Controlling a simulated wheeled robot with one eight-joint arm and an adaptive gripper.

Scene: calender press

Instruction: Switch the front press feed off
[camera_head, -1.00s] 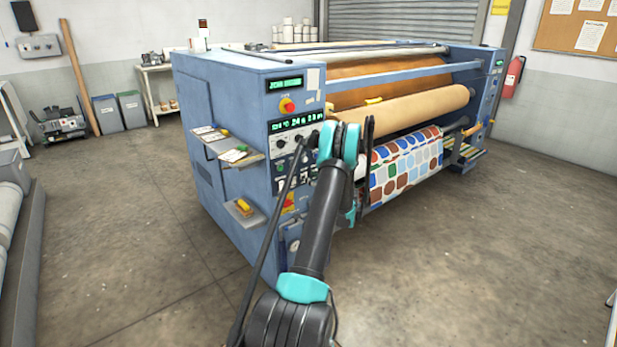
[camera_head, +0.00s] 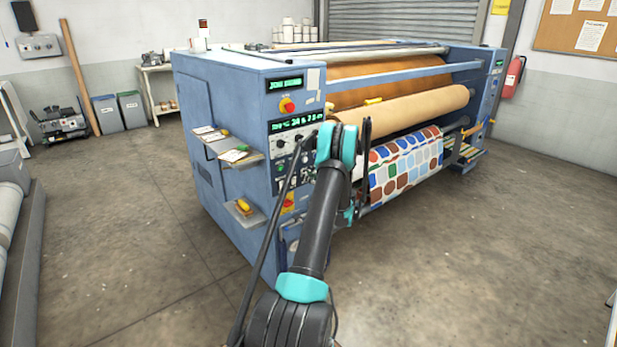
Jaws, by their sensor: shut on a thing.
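The blue press (camera_head: 222,95) stands across the middle with its control end facing me. Its front panel holds a green upper display (camera_head: 285,85), a red knob on yellow (camera_head: 288,105), a lower green display (camera_head: 298,122) and a row of dark knobs (camera_head: 281,142). Smaller controls (camera_head: 282,168) and a red-and-yellow switch (camera_head: 288,201) sit lower down. I cannot tell which control is the feed switch. My arm rises in front of the panel's right edge and covers part of it. My gripper is hidden behind my arm, so its fingers and any contact do not show.
Two side shelves (camera_head: 228,152) stick out from the press's left side, with a yellow item on the lower one. A tan roll (camera_head: 415,103) and patterned fabric (camera_head: 405,165) lie right of my arm. Rolls (camera_head: 12,215) line the left edge. The front floor is clear.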

